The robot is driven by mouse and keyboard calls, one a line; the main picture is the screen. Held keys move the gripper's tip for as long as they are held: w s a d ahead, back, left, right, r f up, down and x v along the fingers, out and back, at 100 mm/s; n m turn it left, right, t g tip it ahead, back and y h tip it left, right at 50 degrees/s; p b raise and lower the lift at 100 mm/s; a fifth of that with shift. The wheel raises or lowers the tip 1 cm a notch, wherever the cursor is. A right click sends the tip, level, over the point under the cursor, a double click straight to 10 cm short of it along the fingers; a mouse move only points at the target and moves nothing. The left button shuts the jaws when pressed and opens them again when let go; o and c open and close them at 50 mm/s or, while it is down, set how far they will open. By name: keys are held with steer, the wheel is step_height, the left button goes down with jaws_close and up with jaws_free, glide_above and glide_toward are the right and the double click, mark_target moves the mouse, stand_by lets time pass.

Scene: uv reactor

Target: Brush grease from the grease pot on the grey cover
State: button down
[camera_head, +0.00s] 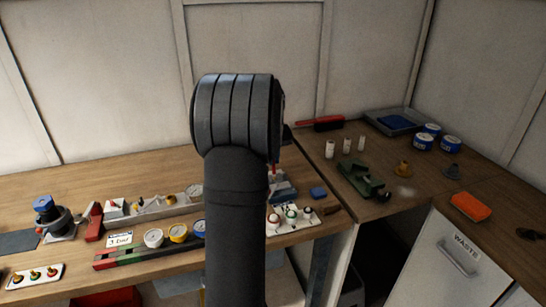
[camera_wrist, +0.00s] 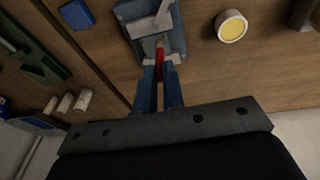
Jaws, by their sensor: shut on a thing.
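In the wrist view the two blue fingers of my gripper (camera_wrist: 160,88) are shut on a slim red handle (camera_wrist: 159,68), likely the brush. Its far end lies over a grey-blue block with lighter grey parts (camera_wrist: 175,17), perhaps the grey cover. I cannot tell whether it touches. A round pot with a pale rim and yellow contents (camera_wrist: 231,26), likely the grease pot, stands to the right of the block. In the head view my arm hides the pot and most of my gripper; the grey-blue block (camera_head: 284,190) shows just right of the arm.
A small blue block (camera_head: 318,193) lies right of the grey-blue block. A green tool (camera_head: 360,180) and white cylinders (camera_head: 346,146) stand on the right bench. Bare wood (camera_wrist: 280,75) shows right of my fingers.

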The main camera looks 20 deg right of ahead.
steer(key=shift+d, duration=0.1)
steer(key=shift+d, duration=0.25)
steer(key=shift+d, duration=0.1)
steer(key=shift+d, duration=0.2)
steer(key=shift+d, duration=0.4)
stand_by(0.5)
steer(key=shift+w, duration=0.8)
stand_by(0.6)
steer(key=shift+w, duration=0.25)
steer(key=shift+a, duration=0.55)
stand_by(0.3)
steer(key=shift+a, duration=0.2)
